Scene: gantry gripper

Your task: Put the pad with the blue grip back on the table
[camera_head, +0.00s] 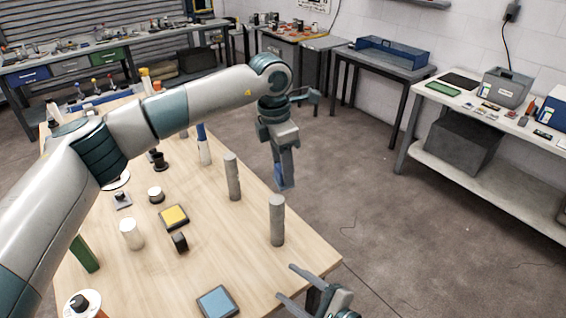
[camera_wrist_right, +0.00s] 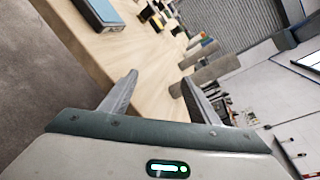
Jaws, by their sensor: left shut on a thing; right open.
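My left gripper (camera_head: 282,166) points down beyond the right edge of the table (camera_head: 240,262). It is shut on a small blue thing (camera_head: 284,182), which appears to be the pad with the blue grip; the fingers hide much of it, and its underside is not clear. My right gripper (camera_head: 287,282) is open and empty, low at the table's right front edge. Its two spread fingers also show in the right wrist view (camera_wrist_right: 160,82), with nothing between them.
Two grey posts (camera_head: 277,220) (camera_head: 233,177) stand near the right edge. A flat blue-topped pad (camera_head: 217,302) lies at the front, also in the right wrist view (camera_wrist_right: 98,12). A yellow-topped pad (camera_head: 174,216), black block (camera_head: 180,242) and white cylinder (camera_head: 132,234) stand left.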

